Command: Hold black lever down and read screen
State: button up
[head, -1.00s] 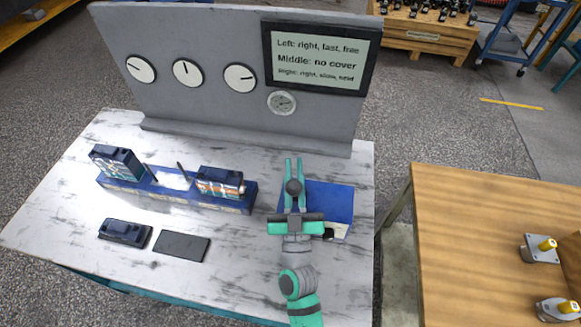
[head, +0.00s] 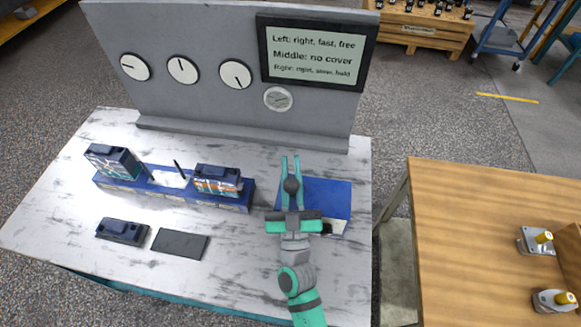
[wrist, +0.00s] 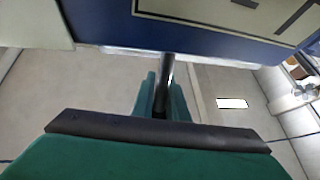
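In the head view my gripper (head: 291,160) is over the left part of a blue box (head: 332,195) on the table's right side. In the wrist view a thin black lever (wrist: 165,72) runs from below the blue box edge (wrist: 220,42) down between my two green fingers, which look closed around it. The head view shows a dark round knob (head: 292,185) between the fingers; whether it belongs to the lever is unclear. The screen (head: 318,55) on the grey panel reads "Left: right, fast, free", "Middle: no cover", and a smaller line that looks like "Right: right, slow, hold".
The panel holds white dials (head: 182,69) and a smaller gauge (head: 278,99). A blue base (head: 165,192) with two motor units stands left of my arm. A loose dark unit (head: 122,231) and a flat dark plate (head: 180,244) lie in front. A wooden table (head: 470,230) is at right.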

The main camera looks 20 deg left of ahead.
jog(key=o, duration=0.3)
jog(key=shift+s+r, duration=0.15)
jog(key=shift+r, duration=0.05)
jog(key=shift+f, duration=0.2)
jog(key=v, duration=1)
jog(key=shift+s+d, duration=0.2)
jog(key=shift+s, duration=0.1)
jog(key=shift+w+f, duration=0.1)
jog(key=shift+w, duration=0.05)
